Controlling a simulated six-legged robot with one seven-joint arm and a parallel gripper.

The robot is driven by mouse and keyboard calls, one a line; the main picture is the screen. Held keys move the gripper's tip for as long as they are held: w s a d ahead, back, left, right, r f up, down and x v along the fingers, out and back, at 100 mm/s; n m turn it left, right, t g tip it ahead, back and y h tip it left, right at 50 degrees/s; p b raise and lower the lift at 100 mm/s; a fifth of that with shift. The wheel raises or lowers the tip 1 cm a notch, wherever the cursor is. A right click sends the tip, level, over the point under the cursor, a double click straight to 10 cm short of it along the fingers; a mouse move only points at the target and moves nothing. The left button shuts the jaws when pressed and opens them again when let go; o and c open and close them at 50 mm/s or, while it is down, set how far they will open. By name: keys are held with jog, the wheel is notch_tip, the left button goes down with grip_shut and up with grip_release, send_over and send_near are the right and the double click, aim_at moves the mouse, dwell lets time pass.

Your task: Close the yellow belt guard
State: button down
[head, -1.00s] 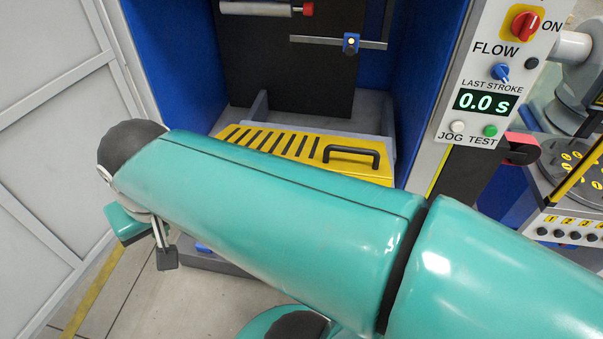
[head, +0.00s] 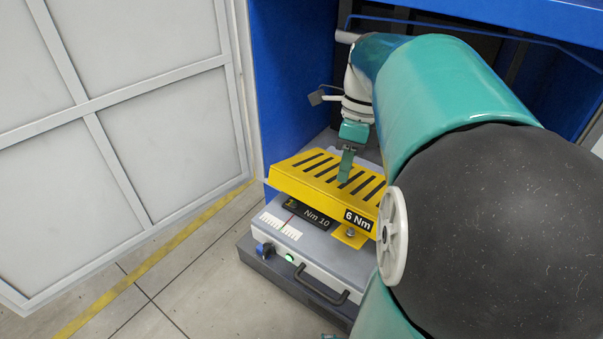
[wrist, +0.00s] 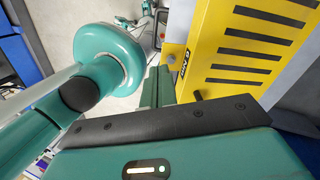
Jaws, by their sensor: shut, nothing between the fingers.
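The yellow belt guard (head: 290,178) is a slotted cover over a grey machine housing in the head view, with a "6 Nm" label on its near face. My arm hides its right end. Its black handle cannot be made out. My gripper (head: 345,178) points down and is shut and empty, its tip overlapping the slotted top; I cannot tell whether it touches. In the wrist view the guard (wrist: 228,72) fills the upper right, beside my closed fingers (wrist: 159,85).
A bolt on a yellow bracket (head: 350,237) sits below the label. Blue cabinet walls (head: 292,75) surround the bay. A grey panelled door (head: 120,110) stands left; floor between is clear.

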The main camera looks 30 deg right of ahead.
jog(key=s+d+m, duration=0.1)
jog(key=d+m, duration=0.2)
jog(key=m, duration=0.1)
jog(key=y, duration=0.1)
send_near(337, 236)
jog(key=x, duration=0.6)
jog(key=shift+a+f, duration=0.1)
jog(key=shift+a, duration=0.1)
jog(key=x, duration=0.2)
jog(key=d+x, duration=0.1)
jog(key=x, duration=0.4)
jog(key=shift+w+d+f, duration=0.15)
jog(key=shift+f, duration=0.4)
jog(key=shift+r, duration=0.1)
